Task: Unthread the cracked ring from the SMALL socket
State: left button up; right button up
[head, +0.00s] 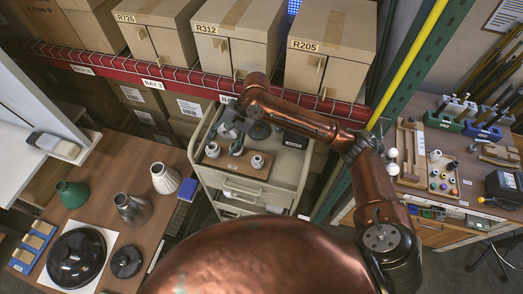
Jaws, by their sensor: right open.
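My right gripper (232,128) is over the cart top, its arm coming in from the right. It is open, and its fingers point down near the wooden board. On the wooden board (232,172) stand a pale socket (212,150) at the left and another pale socket (258,162) at the right. A darker piece (236,149) stands between them, just below the gripper. I cannot tell which one is the small socket, and no crack in a ring can be made out at this size. My left gripper is not in view.
The grey drawer cart (247,189) also carries a black round part (260,131) and a black tray (295,140). Shelves with cardboard boxes (236,38) stand behind. A left table holds lamp shades (133,209) and a black dome (76,256). A green post (402,85) divides off the right workbench (465,170).

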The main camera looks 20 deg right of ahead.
jog(key=w+d+m+t, duration=0.1)
jog(key=w+d+m, duration=0.2)
jog(key=d, duration=0.1)
jog(key=m+h+p, duration=0.2)
jog(key=h+p, duration=0.3)
jog(key=h, duration=0.1)
send_over(257, 158)
notch_tip(257, 158, down, 3)
jog(key=shift+g, duration=0.4)
jog(key=f, duration=0.4)
jog(key=s+f, duration=0.1)
jog(key=f, duration=0.1)
jog(key=shift+f, duration=0.3)
jog(key=shift+w+f, duration=0.1)
jog(key=shift+f, duration=0.8)
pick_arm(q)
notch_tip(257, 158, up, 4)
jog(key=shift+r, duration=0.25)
pick_arm(e)
jog(key=shift+c, duration=0.7)
